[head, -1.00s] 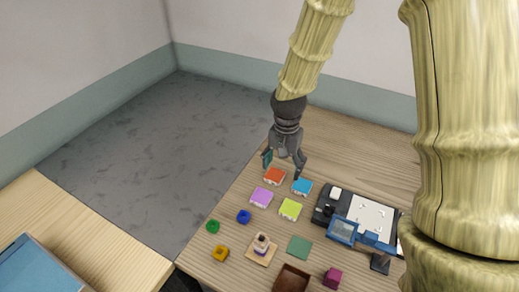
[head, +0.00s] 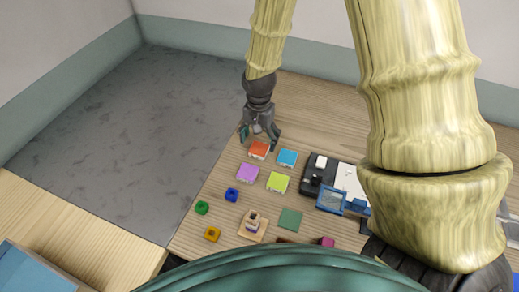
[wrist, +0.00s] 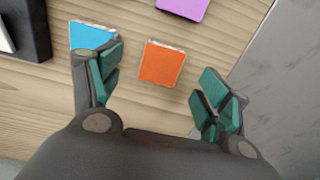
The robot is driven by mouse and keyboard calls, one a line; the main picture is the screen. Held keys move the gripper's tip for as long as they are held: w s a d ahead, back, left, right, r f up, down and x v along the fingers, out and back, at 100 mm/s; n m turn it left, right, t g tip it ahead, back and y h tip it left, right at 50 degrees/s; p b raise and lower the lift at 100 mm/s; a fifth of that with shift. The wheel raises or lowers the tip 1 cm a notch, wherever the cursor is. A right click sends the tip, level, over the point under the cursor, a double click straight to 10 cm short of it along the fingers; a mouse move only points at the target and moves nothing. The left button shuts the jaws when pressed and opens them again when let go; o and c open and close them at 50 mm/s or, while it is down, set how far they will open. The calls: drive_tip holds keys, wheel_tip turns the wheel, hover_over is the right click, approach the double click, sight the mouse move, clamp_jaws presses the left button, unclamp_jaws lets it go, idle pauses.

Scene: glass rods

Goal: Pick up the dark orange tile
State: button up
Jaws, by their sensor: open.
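The dark orange tile (head: 259,150) lies flat on the wooden table, at the back of a group of coloured tiles. In the wrist view the dark orange tile (wrist: 163,64) sits ahead of and between the fingers. My gripper (head: 260,140) is open and empty, right above and behind this tile in the head view. In the wrist view my gripper (wrist: 160,82) has its teal-padded fingers spread, the left one overlapping the blue tile (wrist: 92,36) in the picture. The height of the fingers above the table is hard to tell.
The blue tile (head: 287,157) lies close to the right of the orange one. A purple tile (head: 248,173) and a lime tile (head: 278,182) lie in front. A black tray (head: 313,184) stands to the right. The table's left edge is near.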

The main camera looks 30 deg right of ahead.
sight(259, 148)
drive_tip(key=shift+w+f+p, duration=0.3)
drive_tip(key=shift+w+f, duration=0.45)
drive_tip(key=shift+w, duration=0.05)
drive_tip(key=shift+s+d+f, duration=0.1)
drive_tip(key=shift+f, duration=0.15)
drive_tip(key=shift+s+d+f+p, duration=0.15)
drive_tip(key=shift+s+f+p, duration=0.1)
drive_tip(key=shift+s+p, duration=0.3)
drive_tip(key=shift+w+f, duration=0.3)
drive_tip(key=shift+f, duration=0.45)
drive_tip(key=shift+w+f, duration=0.25)
drive_tip(key=shift+f, duration=0.45)
drive_tip(key=shift+s+r, duration=0.2)
drive_tip(key=shift+s, duration=0.1)
drive_tip(key=shift+w+f, duration=0.2)
drive_tip(key=c, duration=0.6)
drive_tip(key=shift+s+r, duration=0.1)
drive_tip(key=c, duration=0.6)
